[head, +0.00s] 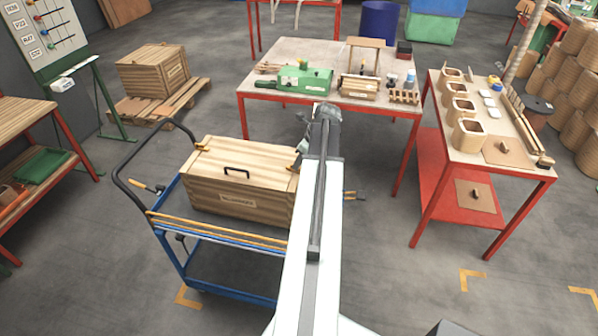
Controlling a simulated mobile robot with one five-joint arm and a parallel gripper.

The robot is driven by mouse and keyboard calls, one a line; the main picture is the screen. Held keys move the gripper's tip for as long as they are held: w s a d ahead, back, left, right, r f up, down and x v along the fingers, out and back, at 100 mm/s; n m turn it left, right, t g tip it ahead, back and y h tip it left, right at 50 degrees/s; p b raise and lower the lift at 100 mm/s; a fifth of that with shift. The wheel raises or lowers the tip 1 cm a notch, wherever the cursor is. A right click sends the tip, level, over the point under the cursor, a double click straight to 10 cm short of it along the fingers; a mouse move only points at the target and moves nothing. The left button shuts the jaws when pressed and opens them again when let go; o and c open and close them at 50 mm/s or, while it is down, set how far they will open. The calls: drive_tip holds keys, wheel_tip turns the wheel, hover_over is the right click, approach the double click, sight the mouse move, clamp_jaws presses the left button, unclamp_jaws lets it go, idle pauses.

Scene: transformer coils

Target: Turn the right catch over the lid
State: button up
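A wooden crate (222,203) stands on a blue trolley (180,228), with its lid (255,162) on and a black handle (236,172) in the lid's middle. A small brass catch (203,147) shows at the lid's left edge. Another small brass-coloured bit, the right catch (290,168), shows at the lid's right edge, partly hidden by my gripper (299,158). My gripper points down close beside the crate's right edge. I cannot tell whether it touches the catch, how the catch is turned, or whether the fingers are open. My arm hides the trolley's right end.
A table (270,83) with a green device (303,80) stands behind the crate. A red bench (490,160) with coils is at the right. A smaller crate (153,70) sits on a pallet at the back left. Floor is clear between trolley and bench.

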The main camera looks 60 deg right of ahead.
drive_tip(key=shift+b+x, duration=0.5)
drive_tip(key=shift+x, duration=0.75)
drive_tip(key=shift+r, duration=0.15)
clamp_jaws()
drive_tip(key=shift+d+n+y, duration=0.2)
drive_tip(key=shift+n+y, duration=0.1)
drive_tip(key=shift+n, duration=0.5)
drive_tip(key=shift+a+n+y, duration=0.1)
drive_tip(key=shift+n+y, duration=0.3)
drive_tip(key=shift+n, duration=0.6)
unclamp_jaws()
